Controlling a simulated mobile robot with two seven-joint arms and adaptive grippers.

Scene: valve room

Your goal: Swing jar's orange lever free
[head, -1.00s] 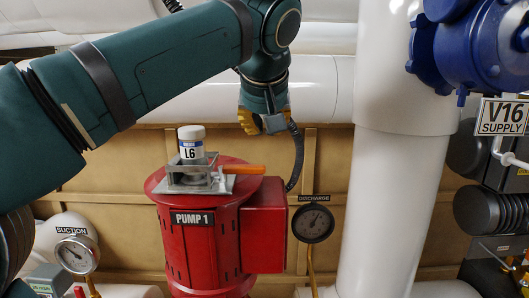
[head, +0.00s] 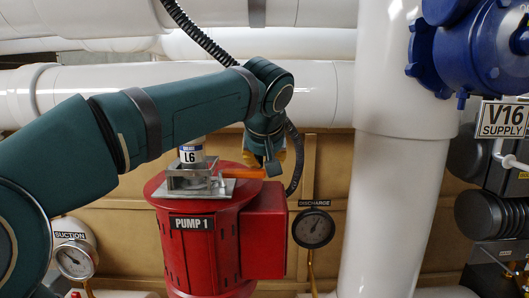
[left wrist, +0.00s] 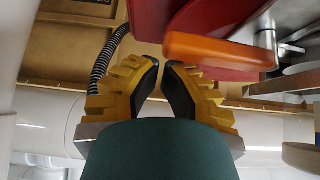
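The jar (head: 191,156), labelled L6, stands in a grey metal clamp (head: 190,178) on top of the red PUMP 1 housing (head: 195,250). My left arm hides its cap. The orange lever (head: 240,173) points right from the clamp; in the left wrist view its orange bar (left wrist: 220,51) lies to the upper right of the fingers. My left gripper (head: 273,168) points down by the lever's outer end, which it partly overlaps in the head view. In the left wrist view its yellow, black-padded fingertips (left wrist: 161,65) nearly meet, with nothing between them. Contact with the lever is not visible. My right gripper is out of view.
A thick white vertical pipe (head: 395,200) stands to the right, with a blue valve (head: 465,50) beside it. The discharge gauge (head: 313,228) is right of the pump and the suction gauge (head: 74,260) left. White pipes cross behind.

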